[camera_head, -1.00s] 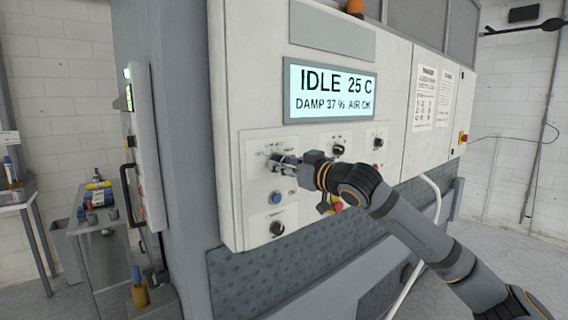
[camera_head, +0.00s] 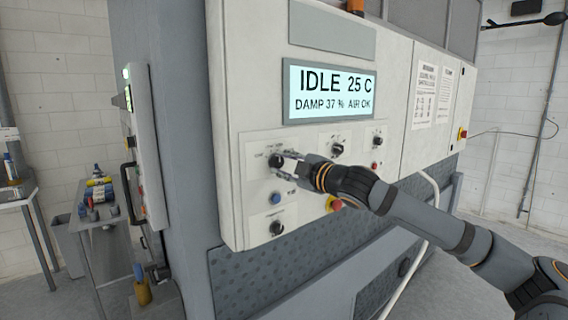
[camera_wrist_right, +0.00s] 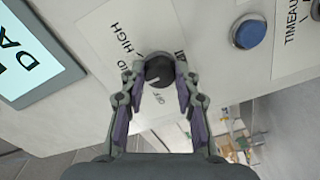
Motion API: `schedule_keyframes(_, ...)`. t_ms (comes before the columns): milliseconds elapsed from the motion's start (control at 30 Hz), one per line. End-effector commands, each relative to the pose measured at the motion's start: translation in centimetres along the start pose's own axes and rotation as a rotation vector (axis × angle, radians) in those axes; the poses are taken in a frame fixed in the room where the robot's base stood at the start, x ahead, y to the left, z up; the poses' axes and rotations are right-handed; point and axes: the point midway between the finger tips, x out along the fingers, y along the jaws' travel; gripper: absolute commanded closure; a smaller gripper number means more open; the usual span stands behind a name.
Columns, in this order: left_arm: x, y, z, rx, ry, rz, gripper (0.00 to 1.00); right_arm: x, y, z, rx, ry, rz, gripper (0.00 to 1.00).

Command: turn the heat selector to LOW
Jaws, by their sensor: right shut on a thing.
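The heat selector is a round black knob (camera_head: 277,160) at the upper left of the white control panel, with printed labels around it. In the right wrist view the knob (camera_wrist_right: 160,69) sits between my fingertips. HIGH and OFF are readable beside it, and other labels are partly covered by the fingers. A pale mark shows on the knob, but I cannot tell which label it points to. My right gripper (camera_head: 288,163) is shut on the knob, one finger on each side; it also shows in the wrist view (camera_wrist_right: 160,82). My left gripper is out of view.
A blue button (camera_head: 277,198) sits below the selector, with another black knob (camera_head: 277,228) lower down. A third knob (camera_head: 337,150) is to the right. The display (camera_head: 331,92) above reads IDLE 25 C. A red knob or button (camera_head: 334,204) lies under my forearm.

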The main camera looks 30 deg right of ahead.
Motion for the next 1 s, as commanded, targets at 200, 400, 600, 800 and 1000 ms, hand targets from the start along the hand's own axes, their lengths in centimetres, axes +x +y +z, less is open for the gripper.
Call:
schedule_keyframes(200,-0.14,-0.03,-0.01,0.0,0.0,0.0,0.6,-0.01,-0.07,-0.01,-0.163,-0.003,-0.004,1.0)
schedule_keyframes(400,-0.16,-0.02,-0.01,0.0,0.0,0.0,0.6,-0.01,0.01,-0.05,-0.255,-0.003,-0.001,1.0)
schedule_keyframes(600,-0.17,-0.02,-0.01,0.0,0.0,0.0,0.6,0.0,-0.01,-0.06,-0.308,-0.004,-0.001,1.0)
schedule_keyframes(800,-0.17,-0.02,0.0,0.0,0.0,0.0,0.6,0.0,-0.02,-0.06,-0.325,-0.004,-0.001,1.0)
schedule_keyframes(1000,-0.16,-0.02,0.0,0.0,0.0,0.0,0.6,0.0,-0.04,-0.05,-0.326,-0.004,-0.002,1.0)
